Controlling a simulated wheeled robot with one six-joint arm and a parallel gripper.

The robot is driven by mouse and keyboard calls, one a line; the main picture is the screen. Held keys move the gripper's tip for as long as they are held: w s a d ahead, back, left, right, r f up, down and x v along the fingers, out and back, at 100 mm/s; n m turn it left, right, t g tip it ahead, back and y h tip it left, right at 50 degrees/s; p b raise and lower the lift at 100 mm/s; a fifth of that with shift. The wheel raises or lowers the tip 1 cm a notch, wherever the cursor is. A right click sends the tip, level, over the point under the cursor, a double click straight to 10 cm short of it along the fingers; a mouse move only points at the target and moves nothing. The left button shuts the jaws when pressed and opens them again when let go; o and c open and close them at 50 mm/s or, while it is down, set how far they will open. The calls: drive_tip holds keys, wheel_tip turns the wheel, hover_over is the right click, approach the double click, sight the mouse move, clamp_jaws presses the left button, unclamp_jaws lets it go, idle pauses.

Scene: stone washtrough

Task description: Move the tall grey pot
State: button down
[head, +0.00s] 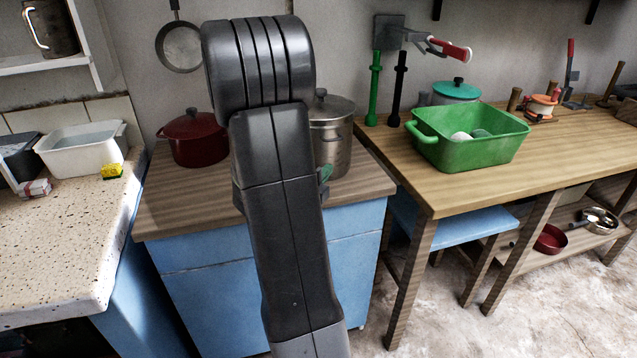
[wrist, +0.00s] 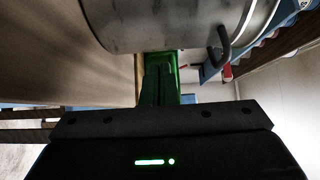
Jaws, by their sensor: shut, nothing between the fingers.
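The tall grey pot (head: 332,137) is a metal pot with a lid, upright on the wooden top of the blue cabinet. My arm hides its left part in the head view. In the wrist view the pot (wrist: 175,22) fills the upper middle, with a side handle (wrist: 226,42) at its right. My gripper (wrist: 160,75) has green fingers that are together and empty, close to the pot's side. I cannot tell whether they touch it. In the head view my arm hides most of the gripper, and only a green bit shows low beside the pot.
A dark red lidded pot (head: 193,138) stands left on the same cabinet top (head: 185,190). A pan (head: 181,47) hangs on the wall behind. To the right, a wooden table (head: 440,185) holds a green tub (head: 470,150). Left is a speckled counter (head: 60,235) with a white basin (head: 82,150).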

drive_tip(key=shift+w+a, duration=0.25)
drive_tip(key=shift+w, duration=0.4)
drive_tip(key=shift+w+a, duration=0.25)
drive_tip(key=shift+w, duration=0.35)
drive_tip(key=shift+w, duration=0.1)
drive_tip(key=w+a+b, duration=0.1)
drive_tip(key=w, duration=0.4)
drive_tip(key=w+a, duration=0.2)
drive_tip(key=w, duration=0.4)
drive_tip(key=w+a+b, duration=0.1)
drive_tip(key=w+a, duration=0.1)
drive_tip(key=w, duration=0.3)
drive_tip(key=shift+w+a+b, duration=0.15)
drive_tip(key=shift+w+b, duration=0.15)
drive_tip(key=shift+w, duration=0.05)
